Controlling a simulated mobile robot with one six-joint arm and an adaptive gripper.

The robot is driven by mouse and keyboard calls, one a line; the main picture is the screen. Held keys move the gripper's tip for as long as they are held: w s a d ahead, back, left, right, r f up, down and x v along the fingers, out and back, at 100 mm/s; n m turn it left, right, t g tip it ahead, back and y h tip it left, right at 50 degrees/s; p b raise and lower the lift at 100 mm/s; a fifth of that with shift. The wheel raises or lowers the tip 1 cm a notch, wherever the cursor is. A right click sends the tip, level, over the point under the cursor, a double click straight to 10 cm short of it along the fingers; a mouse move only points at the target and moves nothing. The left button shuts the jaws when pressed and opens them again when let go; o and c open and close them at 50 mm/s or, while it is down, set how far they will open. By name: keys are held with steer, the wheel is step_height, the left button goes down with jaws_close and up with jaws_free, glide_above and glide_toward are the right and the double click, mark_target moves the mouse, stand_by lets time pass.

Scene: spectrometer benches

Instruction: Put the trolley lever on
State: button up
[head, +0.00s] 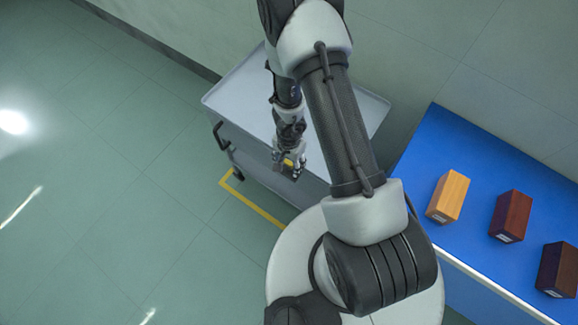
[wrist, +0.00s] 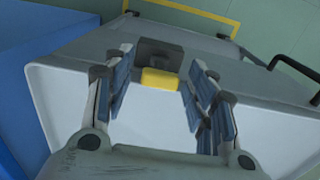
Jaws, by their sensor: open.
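The grey trolley (head: 232,98) stands on the floor at the wall, partly behind my arm in the head view. Its pale top (wrist: 70,105) fills much of the wrist view. The lever appears as a yellow piece (wrist: 160,79) in front of a dark block (wrist: 160,52) at the trolley's edge. My gripper (wrist: 160,66) is open, with one finger on each side of the yellow piece and visible gaps beside it. In the head view my gripper (head: 289,168) is over the trolley's near edge, largely covering the lever. The lever's exact position is unclear.
A blue-topped bench (head: 430,150) stands at the right with a yellowish block (head: 448,197), a red-brown block (head: 510,216) and a dark block (head: 557,270). A black trolley handle (head: 221,136) juts out left. Yellow floor tape (head: 257,209) runs nearby. The left floor is clear.

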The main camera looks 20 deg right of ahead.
mark_target(289, 171)
steer(key=shift+f, duration=0.4)
steer(key=shift+c, duration=0.4)
steer(key=c, duration=1)
steer(key=b, duration=0.3)
steer(key=shift+a+f, duration=0.15)
steer(key=shift+f, duration=0.1)
steer(key=h+b, duration=0.1)
steer(key=b, duration=0.2)
steer(key=t+b, duration=0.1)
steer(key=b, duration=0.3)
steer(key=shift+s+a+f+h, duration=0.15)
steer(key=shift+s+a+h, duration=0.2)
steer(key=shift+a+h, duration=0.05)
steer(key=t+h+b, duration=0.1)
steer(key=s+a+t+h+b, duration=0.1)
steer(key=b, duration=0.1)
